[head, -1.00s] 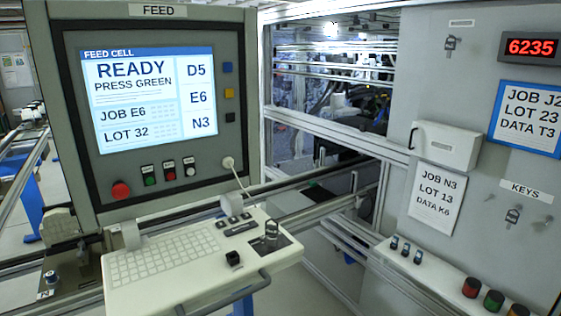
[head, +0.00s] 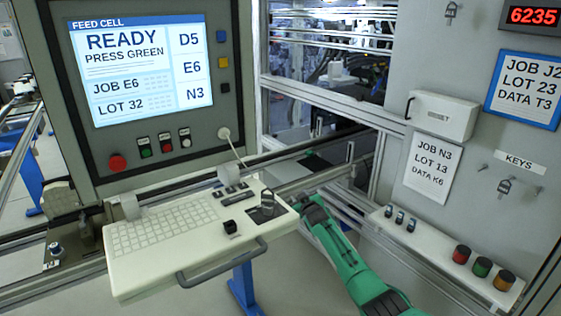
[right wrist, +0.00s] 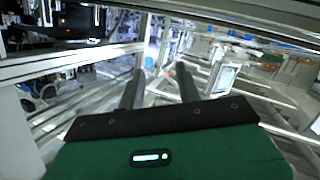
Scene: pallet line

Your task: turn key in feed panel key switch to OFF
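The feed panel (head: 45,110) stands at the left with its lit screen. My right gripper (head: 299,201) is just right of the shelf's right end, apart from the switch. In the right wrist view its two dark fingers (right wrist: 160,86) stand apart with nothing between them. My left gripper is not in view.
A black knob (head: 230,227) and a front handle (head: 222,262) are on the shelf near the switch. A white cable (head: 236,150) hangs to the shelf. Metal rails run behind.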

